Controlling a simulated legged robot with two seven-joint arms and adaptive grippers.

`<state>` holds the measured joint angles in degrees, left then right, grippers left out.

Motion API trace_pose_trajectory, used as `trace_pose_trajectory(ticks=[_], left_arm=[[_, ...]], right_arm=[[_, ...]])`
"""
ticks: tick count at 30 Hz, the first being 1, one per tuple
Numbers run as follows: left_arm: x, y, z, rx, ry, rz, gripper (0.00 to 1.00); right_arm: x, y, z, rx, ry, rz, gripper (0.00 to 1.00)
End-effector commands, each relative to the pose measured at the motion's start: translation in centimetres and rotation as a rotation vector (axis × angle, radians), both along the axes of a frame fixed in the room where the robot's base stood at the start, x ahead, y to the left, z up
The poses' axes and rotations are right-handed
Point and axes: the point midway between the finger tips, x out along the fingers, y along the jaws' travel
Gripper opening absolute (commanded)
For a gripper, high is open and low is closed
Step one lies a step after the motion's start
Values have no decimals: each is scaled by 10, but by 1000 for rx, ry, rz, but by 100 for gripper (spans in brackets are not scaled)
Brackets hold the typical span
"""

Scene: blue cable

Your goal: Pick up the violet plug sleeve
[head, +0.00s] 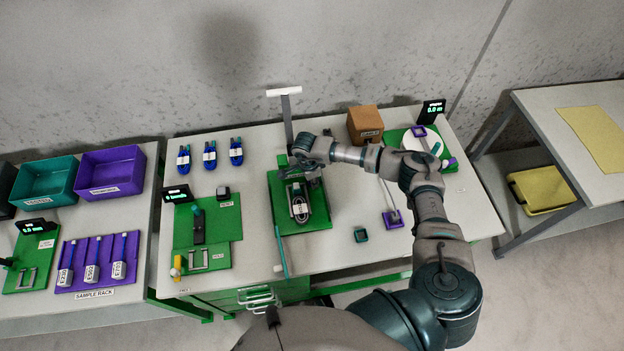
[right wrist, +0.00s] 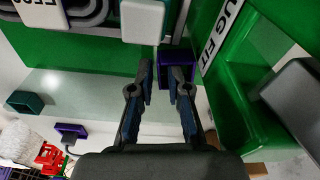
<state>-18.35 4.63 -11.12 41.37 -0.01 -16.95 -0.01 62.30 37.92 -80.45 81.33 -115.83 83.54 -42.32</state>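A violet block (right wrist: 164,108), probably the plug sleeve, shows in the right wrist view behind and between the fingers of my right gripper (right wrist: 163,76). The fingers stand apart. I cannot tell whether either touches the violet block. In the head view my right gripper (head: 308,172) is over the green board (head: 318,221) in the middle of the table and hides the violet block there. My left gripper is not in view.
A brown box (head: 364,124) is behind. In the wrist view a green-walled piece (right wrist: 232,90) is close on the right.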

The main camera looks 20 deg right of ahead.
Motion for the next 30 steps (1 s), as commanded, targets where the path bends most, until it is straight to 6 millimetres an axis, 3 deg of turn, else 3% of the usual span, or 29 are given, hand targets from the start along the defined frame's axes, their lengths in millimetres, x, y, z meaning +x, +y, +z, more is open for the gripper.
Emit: trace_pose_trajectory(ticks=[8, 11, 23, 30], left_arm=[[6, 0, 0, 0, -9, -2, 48], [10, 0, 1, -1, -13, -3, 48], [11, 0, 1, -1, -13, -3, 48], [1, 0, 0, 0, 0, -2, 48]], right_arm=[[0, -1, -6, 1, -1, -1, 16], [0, -1, -6, 0, -1, -1, 0], [0, -1, -4, 0, -1, -1, 0], [1, -1, 15, 1, -5, 1, 0]])
